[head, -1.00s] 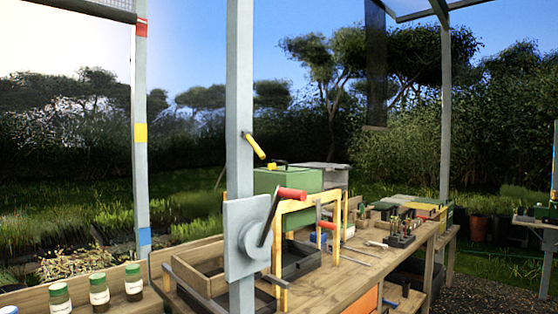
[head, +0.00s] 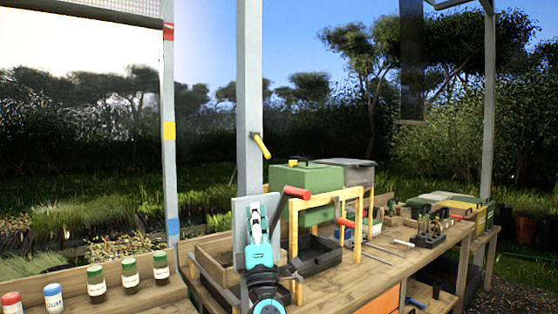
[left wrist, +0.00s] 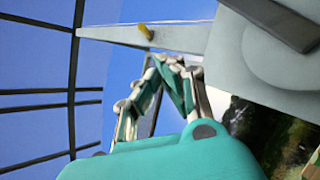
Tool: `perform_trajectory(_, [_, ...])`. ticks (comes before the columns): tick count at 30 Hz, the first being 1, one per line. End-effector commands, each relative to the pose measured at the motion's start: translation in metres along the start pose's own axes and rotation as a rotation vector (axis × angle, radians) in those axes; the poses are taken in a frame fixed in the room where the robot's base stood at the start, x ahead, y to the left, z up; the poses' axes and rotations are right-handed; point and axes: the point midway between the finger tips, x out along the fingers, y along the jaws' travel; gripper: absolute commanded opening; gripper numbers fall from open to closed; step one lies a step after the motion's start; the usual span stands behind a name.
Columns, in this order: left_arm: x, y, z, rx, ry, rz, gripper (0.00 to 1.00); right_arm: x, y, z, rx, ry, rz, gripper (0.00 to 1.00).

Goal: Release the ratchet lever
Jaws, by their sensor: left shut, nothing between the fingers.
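The ratchet lever (head: 261,146), a short yellow handle on a dark pivot, sticks out from the grey post (head: 249,80) and slants down to the right. It also shows in the left wrist view (left wrist: 145,31), beyond the fingertips. Below it, a grey winch plate (head: 240,222) carries a crank with a red handle (head: 297,192). My left gripper (head: 257,208) is shut and empty in front of the plate, fingers pointing up, below the lever and apart from it. In the left wrist view its fingertips (left wrist: 172,62) are together. The gripper hides much of the plate. My right gripper is not in view.
The yellow frame (head: 293,240) stands right of the crank on the wooden bench (head: 385,262). A green box (head: 305,180) sits behind. Several jars (head: 130,273) line the left side. Space around the lever on the post looks clear.

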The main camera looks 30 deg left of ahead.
Motion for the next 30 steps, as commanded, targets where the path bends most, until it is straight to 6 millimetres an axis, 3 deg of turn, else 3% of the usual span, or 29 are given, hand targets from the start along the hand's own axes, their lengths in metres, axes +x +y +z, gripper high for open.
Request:
perform_trajectory(5, [0.017, 0.017, -0.021, -0.085, 0.101, 0.037, 0.0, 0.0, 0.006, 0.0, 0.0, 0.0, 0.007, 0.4])
perform_trajectory(17, [0.021, 0.018, -0.021, -0.087, 0.105, 0.039, 0.0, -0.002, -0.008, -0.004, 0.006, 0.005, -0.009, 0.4])
perform_trajectory(23, [0.05, 0.022, -0.024, -0.086, 0.105, 0.04, 0.0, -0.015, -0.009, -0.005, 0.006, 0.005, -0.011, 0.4])
perform_trajectory(30, [0.103, 0.024, -0.03, -0.084, 0.105, 0.04, 0.0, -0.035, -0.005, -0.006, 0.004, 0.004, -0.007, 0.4])
